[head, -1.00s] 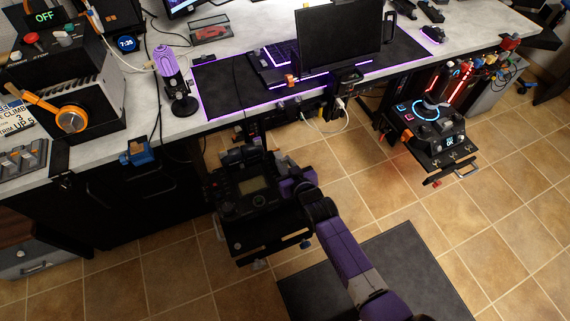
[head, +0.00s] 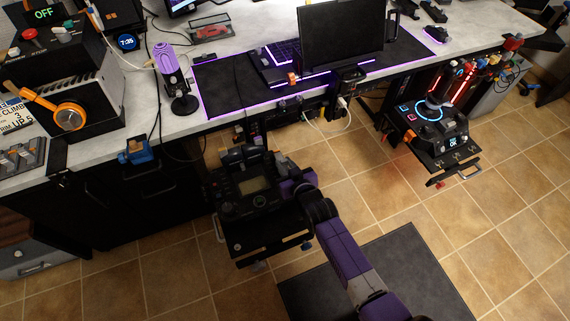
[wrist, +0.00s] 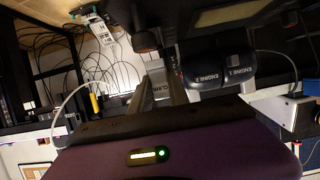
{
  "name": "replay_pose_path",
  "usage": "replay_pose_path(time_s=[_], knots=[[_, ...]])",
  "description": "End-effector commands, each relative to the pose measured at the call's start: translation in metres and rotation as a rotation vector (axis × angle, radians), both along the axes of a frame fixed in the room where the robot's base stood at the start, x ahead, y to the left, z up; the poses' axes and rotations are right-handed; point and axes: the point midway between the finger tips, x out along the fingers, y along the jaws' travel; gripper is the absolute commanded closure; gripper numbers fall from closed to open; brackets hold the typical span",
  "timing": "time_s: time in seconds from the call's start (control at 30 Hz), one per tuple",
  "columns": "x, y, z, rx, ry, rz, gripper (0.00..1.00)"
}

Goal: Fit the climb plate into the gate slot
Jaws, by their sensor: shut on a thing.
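My gripper (wrist: 164,80) is shut on a narrow pale plate with the letters CLIMB (wrist: 158,90), which I take as the climb plate; the wrist view shows it nearly edge-on. In the head view my purple hand (head: 292,187) is at the right side of a dark throttle unit (head: 240,205) with a small screen. Two black levers marked ENGINE 1 and ENGINE 2 (wrist: 235,65) stand just right of the plate in the wrist view. I cannot make out the gate slot, or whether the plate touches the unit.
The throttle unit sits on a dark shelf (head: 270,245) below the desk edge (head: 215,122). Cables (wrist: 120,75) hang behind. Tiled floor (head: 410,195) is open at right.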

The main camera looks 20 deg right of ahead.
Motion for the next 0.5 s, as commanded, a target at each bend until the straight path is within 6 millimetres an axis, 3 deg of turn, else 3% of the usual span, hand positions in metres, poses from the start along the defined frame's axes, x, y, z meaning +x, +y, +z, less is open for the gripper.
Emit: replay_pose_path(time_s=[0.5], knots=[[0.000, 0.000, -0.025, 0.000, -0.001, 0.000, 1.00]])
